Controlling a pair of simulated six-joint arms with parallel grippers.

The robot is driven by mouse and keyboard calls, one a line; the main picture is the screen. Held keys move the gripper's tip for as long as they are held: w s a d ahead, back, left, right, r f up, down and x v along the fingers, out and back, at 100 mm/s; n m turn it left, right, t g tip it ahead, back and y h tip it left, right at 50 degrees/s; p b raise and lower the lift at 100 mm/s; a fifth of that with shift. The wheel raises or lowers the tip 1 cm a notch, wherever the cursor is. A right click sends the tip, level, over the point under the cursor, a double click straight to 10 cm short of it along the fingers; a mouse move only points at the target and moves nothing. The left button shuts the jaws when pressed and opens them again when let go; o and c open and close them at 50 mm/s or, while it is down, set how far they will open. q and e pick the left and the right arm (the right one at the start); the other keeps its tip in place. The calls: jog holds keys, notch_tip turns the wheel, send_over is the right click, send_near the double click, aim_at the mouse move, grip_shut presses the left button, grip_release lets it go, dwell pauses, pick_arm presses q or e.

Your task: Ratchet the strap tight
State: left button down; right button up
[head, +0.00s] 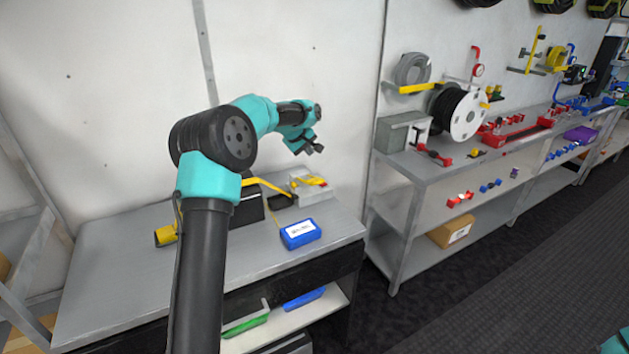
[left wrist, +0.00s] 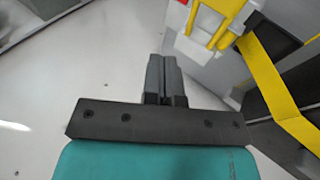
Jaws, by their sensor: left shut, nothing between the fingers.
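A yellow strap (head: 266,185) runs over a dark box (head: 249,207) on the grey bench towards a light grey block (head: 312,194). A yellow and red handle-like part (head: 313,181) sits on that block; I take it for the ratchet, but it is small. In the left wrist view the strap (left wrist: 272,85) crosses the right side and the yellow and red part (left wrist: 212,22) is at the top. My left gripper (head: 316,149) is above the block, apart from it. Its fingers (left wrist: 162,62) are together and empty. My right gripper is out of view.
A blue labelled box (head: 300,234) lies at the bench's front right. A yellow roll-like object (head: 166,235) lies at the left. The wall (head: 300,60) stands close behind. A second bench (head: 430,170) with a cable reel (head: 460,113) is to the right.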

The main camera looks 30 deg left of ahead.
pick_arm(q)
jog(key=shift+w+a+r, duration=0.1)
jog(key=shift+a+r, duration=0.05)
jog(key=shift+r, duration=0.4)
jog(key=shift+w+a+r, duration=0.1)
jog(key=shift+a+r, duration=0.05)
jog(key=shift+r, duration=0.4)
jog(key=shift+f, duration=0.15)
jog(key=shift+s+d+f, duration=0.3)
jog(key=shift+d+f, duration=0.15)
jog(key=shift+f, duration=0.9)
jog(key=shift+s+d+f, duration=0.25)
jog(key=shift+d+f, duration=0.15)
jog(key=shift+f, duration=0.95)
jog(key=shift+s+d+f, duration=0.3)
jog(key=shift+d+f, duration=0.15)
jog(key=shift+f, duration=0.9)
jog(key=shift+f, duration=0.1)
jog(key=shift+d+f, duration=0.1)
jog(key=shift+f, duration=0.15)
